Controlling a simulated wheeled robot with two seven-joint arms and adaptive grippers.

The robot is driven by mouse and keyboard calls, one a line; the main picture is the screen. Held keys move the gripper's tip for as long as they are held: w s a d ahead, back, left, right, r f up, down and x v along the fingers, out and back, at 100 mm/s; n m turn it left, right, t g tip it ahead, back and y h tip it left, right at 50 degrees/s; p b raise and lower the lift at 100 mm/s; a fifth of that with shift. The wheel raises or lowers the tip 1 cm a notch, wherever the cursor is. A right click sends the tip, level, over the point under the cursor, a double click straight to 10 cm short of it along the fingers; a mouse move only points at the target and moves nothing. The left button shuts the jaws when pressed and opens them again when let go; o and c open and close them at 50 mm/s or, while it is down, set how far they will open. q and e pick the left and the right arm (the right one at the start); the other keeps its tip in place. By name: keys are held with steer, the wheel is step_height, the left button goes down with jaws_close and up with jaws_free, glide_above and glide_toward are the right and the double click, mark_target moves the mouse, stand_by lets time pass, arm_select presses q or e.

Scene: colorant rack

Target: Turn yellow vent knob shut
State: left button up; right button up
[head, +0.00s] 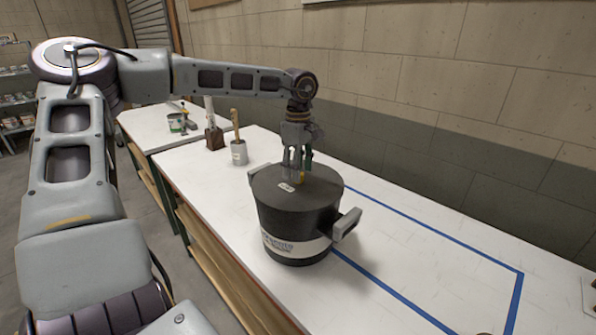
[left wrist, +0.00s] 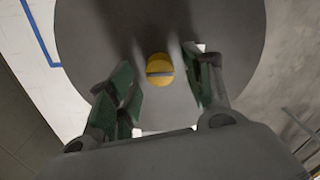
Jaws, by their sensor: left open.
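The yellow vent knob (left wrist: 160,69) sits on the dark lid of a black pot (head: 288,225). In the left wrist view it is round, with a grey slot running across it, roughly level in the picture. In the head view only a small yellow bit (head: 302,177) shows under the fingers. My left gripper (head: 297,165) points down over the lid. In the left wrist view its green-padded fingers (left wrist: 163,90) are apart, one on each side of the knob, with gaps between. I cannot tell how far the fingertips are above the lid. My right gripper is not in view.
The pot has side handles, the near one (head: 346,224) sticking out right. It stands on a white table (head: 420,250) with a blue tape outline (head: 440,234). A grey cup with a brush (head: 239,152) and a dark red block (head: 214,138) stand behind it. The table's right part is mostly clear.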

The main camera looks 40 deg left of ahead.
arm_select(q)
step_height(320, 180, up, 11)
stand_by(0.6)
steer(key=shift+s+f, duration=0.1)
steer(key=shift+f, duration=0.05)
stand_by(0.5)
